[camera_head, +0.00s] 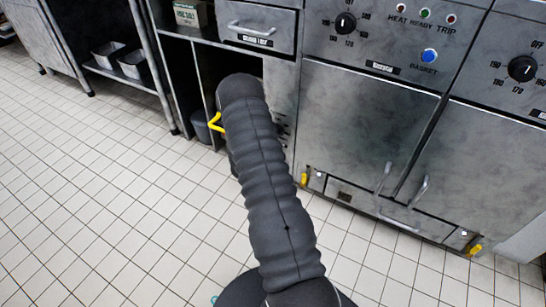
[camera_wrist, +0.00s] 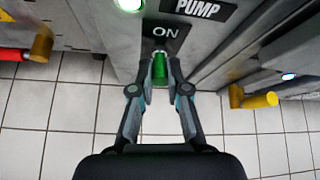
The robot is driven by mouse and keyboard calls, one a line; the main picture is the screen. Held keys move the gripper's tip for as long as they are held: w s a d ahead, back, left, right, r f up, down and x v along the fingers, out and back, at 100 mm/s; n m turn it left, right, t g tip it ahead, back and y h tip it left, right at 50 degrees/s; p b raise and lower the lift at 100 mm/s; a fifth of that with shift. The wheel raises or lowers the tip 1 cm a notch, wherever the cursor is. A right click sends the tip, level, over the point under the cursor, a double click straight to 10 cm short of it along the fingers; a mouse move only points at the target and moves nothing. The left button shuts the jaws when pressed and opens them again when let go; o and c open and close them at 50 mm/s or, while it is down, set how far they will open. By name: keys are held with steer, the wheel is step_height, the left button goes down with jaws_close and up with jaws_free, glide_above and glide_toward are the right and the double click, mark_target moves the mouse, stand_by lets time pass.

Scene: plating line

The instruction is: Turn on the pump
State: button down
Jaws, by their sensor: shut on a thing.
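In the wrist view a green switch piece (camera_wrist: 158,72) sits directly below an ON label (camera_wrist: 165,31), with a PUMP label (camera_wrist: 198,9) above it. My gripper (camera_wrist: 160,84) is closed around the green piece, one finger on each side. A green lamp (camera_wrist: 130,4) is lit at the top edge, left of the PUMP label. In the head view my arm covers the gripper and the switch, so neither shows there.
In the wrist view a red handle (camera_wrist: 14,54) is at the left and a yellow handle (camera_wrist: 260,101) at the right, near a small lit lamp (camera_wrist: 288,76). In the head view cabinet doors (camera_head: 366,130) and a dial panel (camera_head: 395,30) stand right of my arm. The tiled floor (camera_head: 90,190) is clear at left.

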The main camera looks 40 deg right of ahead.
steer(key=shift+w+r+y+p, duration=0.15)
steer(key=shift+r+y+p, duration=0.15)
steer(key=shift+y, duration=0.3)
steer(key=shift+a, duration=0.1)
steer(key=c, duration=1.2)
jaws_free()
steer(key=shift+w, duration=0.1)
steer(key=shift+o, duration=0.2)
steer(key=v, duration=1.1)
steer(key=shift+a+r, duration=0.25)
steer(key=shift+r, duration=0.1)
